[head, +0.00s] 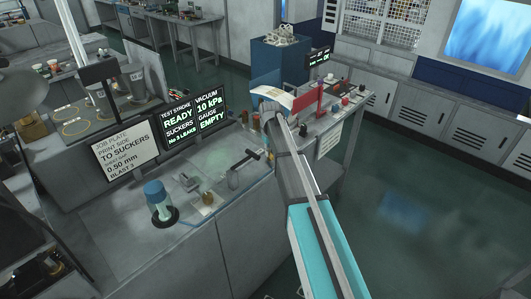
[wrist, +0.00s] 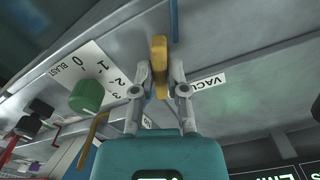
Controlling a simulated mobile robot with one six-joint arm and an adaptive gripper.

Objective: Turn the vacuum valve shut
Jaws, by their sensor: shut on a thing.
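The vacuum valve's yellow lever (wrist: 160,66) stands out from a grey panel in the wrist view, by a white label reading "VACU" (wrist: 208,83), partly cut off by my finger. My gripper (wrist: 160,78) is shut on this lever, one finger on each side. A pipe runs at the lever's upper end. In the head view my own arm covers the gripper, and the valve cannot be made out.
A green knob (wrist: 87,96) with a "BLAST" scale (wrist: 88,70) sits left of the lever in the wrist view. A job plate sign (head: 124,155) and a blue-topped cup (head: 158,198) stand on the bench. The floor right of my arm is clear.

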